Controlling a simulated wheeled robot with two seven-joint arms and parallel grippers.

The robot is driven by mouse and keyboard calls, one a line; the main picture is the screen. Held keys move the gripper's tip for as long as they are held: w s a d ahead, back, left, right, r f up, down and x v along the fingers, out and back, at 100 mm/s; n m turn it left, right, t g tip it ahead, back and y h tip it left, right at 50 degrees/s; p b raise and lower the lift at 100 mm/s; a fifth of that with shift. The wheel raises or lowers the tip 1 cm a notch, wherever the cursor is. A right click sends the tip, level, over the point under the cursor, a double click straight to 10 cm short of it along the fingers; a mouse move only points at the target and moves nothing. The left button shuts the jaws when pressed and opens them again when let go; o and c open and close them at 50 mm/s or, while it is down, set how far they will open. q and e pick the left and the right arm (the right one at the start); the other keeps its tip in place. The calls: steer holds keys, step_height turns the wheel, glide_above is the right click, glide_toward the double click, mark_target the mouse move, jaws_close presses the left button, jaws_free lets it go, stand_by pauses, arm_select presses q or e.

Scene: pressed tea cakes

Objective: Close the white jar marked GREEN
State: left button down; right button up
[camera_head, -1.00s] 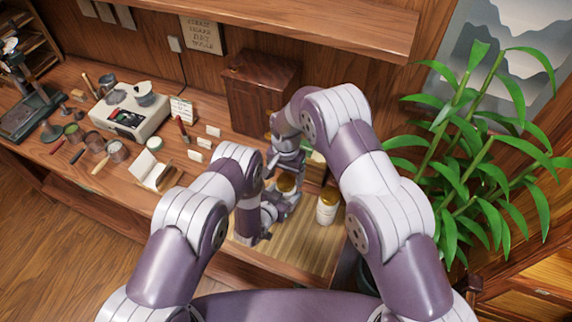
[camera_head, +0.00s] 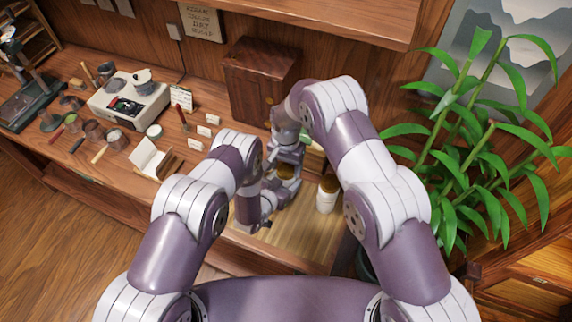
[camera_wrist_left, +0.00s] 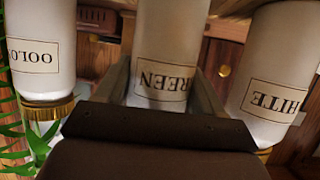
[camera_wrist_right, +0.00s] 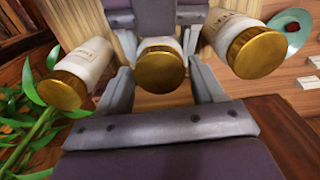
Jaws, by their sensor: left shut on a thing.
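The white jar marked GREEN (camera_wrist_left: 160,80) is the middle one of three, and its label shows upside down in the left wrist view. My left gripper (camera_wrist_left: 158,88) is shut on its body, one finger on each side. Its gold lid (camera_wrist_right: 160,72) is on top in the right wrist view; whether it is fully seated I cannot tell. My right gripper (camera_wrist_right: 162,78) points down at it, fingers apart on either side of the lid. Contact with the lid is not clear. In the head view the gold lid (camera_head: 285,172) shows between my two hands, and the jar body is mostly hidden.
An OOLONG jar (camera_wrist_left: 40,55) stands on the plant side, also visible in the head view (camera_head: 327,198). A WHITE jar (camera_wrist_left: 272,75) stands on the other side; both are close to my fingers. A wooden cabinet (camera_head: 258,80) stands behind. The bamboo mat (camera_head: 305,240) is bare in front.

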steer(key=shift+o, duration=1)
steer(key=shift+r, duration=0.1)
step_height(320, 180, up, 12)
arm_select(q)
steer(key=shift+c, duration=0.2)
jaws_free()
arm_select(e)
step_height(320, 180, down, 4)
steer(key=b, duration=0.3)
steer(key=shift+r, duration=0.15)
arm_select(q)
steer(key=v, duration=1.2)
steer(key=shift+s+a+r, duration=0.15)
steer(key=shift+s+r, duration=0.05)
steer(key=shift+s, duration=0.1)
